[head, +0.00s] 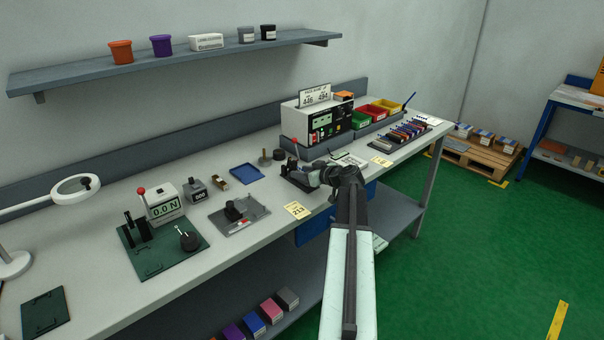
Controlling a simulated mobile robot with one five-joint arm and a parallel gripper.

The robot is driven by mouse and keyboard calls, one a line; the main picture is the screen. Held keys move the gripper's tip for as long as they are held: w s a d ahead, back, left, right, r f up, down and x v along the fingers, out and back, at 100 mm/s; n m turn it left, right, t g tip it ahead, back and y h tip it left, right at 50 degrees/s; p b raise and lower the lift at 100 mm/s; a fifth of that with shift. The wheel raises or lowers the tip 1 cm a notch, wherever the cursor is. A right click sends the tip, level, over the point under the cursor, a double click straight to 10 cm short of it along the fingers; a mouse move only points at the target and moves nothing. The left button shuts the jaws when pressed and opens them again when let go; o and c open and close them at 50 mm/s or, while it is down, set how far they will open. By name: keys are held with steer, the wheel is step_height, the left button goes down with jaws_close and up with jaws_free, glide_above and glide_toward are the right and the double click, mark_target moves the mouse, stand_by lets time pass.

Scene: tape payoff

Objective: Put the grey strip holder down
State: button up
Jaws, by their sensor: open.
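My gripper (316,176) is over the workbench (110,215) near its front edge, seen from behind and small. It is open. I cannot make out the grey strip holder for certain. A small pale flat piece (346,159) lies beyond my gripper, partly hidden by my wrist. I cannot tell whether anything lies between or under the jaws.
A grey plate with a black block (240,214), a green force-gauge stand (163,246) and a blue tray (247,174) occupy the bench. A control box (322,118) and coloured bins (385,108) stand behind. Bare bench shows between the blue tray and the grey plate.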

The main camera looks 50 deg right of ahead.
steer(key=p+v, duration=0.3)
steer(key=v, duration=0.8)
steer(key=shift+s+a+r+p, duration=0.1)
steer(key=shift+s+r+p, duration=0.2)
steer(key=shift+p, duration=0.1)
steer(key=shift+s, duration=0.2)
